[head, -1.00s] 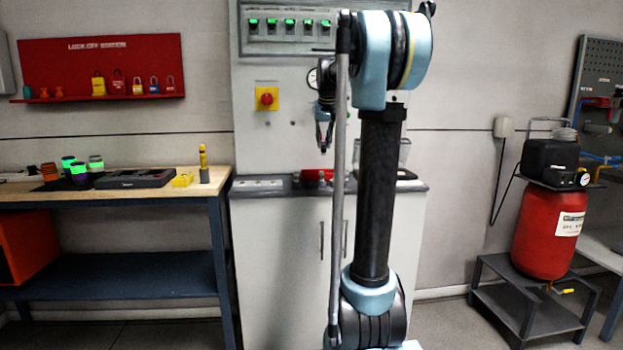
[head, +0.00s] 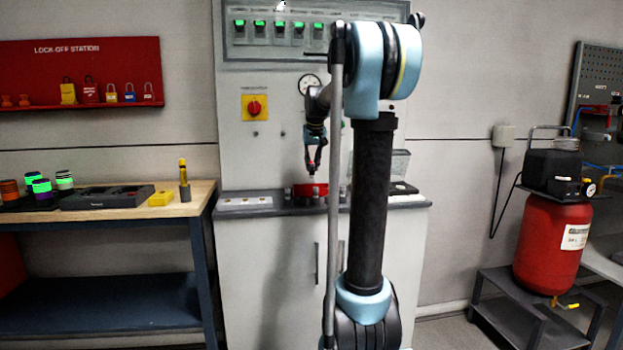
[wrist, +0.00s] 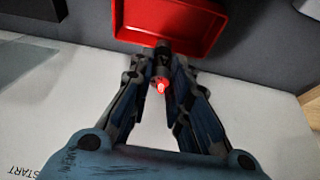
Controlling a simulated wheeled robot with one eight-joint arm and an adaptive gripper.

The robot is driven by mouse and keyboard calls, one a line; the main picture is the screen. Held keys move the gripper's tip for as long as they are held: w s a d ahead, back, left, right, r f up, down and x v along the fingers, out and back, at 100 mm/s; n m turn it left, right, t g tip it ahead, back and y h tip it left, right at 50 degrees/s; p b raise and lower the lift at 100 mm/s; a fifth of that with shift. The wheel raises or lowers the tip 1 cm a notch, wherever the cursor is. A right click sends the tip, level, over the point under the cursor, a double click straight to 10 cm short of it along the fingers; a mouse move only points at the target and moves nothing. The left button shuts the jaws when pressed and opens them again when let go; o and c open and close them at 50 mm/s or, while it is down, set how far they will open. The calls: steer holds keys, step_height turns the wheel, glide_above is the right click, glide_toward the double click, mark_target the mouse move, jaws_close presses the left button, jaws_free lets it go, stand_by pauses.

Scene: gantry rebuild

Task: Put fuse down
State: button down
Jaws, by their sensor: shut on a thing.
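In the wrist view, my gripper (wrist: 162,62) is shut on the fuse (wrist: 161,84), a small dark cylinder with a glowing red end. A red tray (wrist: 128,38) with raised walls lies just beyond the fingertips; whether the fuse touches it I cannot tell. In the head view, my gripper (head: 312,168) points down over the red tray (head: 302,190) on the grey counter ledge of the cabinet. The fuse is too small to make out there. My arm hides part of the ledge to the right.
A panel with green-lit switches (head: 278,30) and a red rotary switch (head: 255,107) are on the cabinet above the ledge. A clear box (head: 398,165) stands right on the ledge. A workbench (head: 200,196) is at left, a red tank (head: 550,240) at right.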

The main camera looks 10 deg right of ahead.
mark_target(312, 173)
steer(key=shift+f, duration=2.2)
steer(key=shift+f, duration=0.6)
steer(key=c, duration=1.5)
jaws_free()
steer(key=shift+r, duration=0.1)
steer(key=shift+r, duration=0.25)
steer(key=v, duration=1.3)
steer(key=s+f, duration=1.1)
steer(key=s, duration=0.2)
steer(key=s+f+g, duration=0.1)
steer(key=s+f, duration=1)
steer(key=s, duration=0.2)
steer(key=s+f+g, duration=0.1)
steer(key=s+f, duration=1.1)
steer(key=s, duration=0.1)
steer(key=shift+s+a+f, duration=0.1)
steer(key=shift+s+a, duration=0.05)
steer(key=shift+a, duration=0.05)
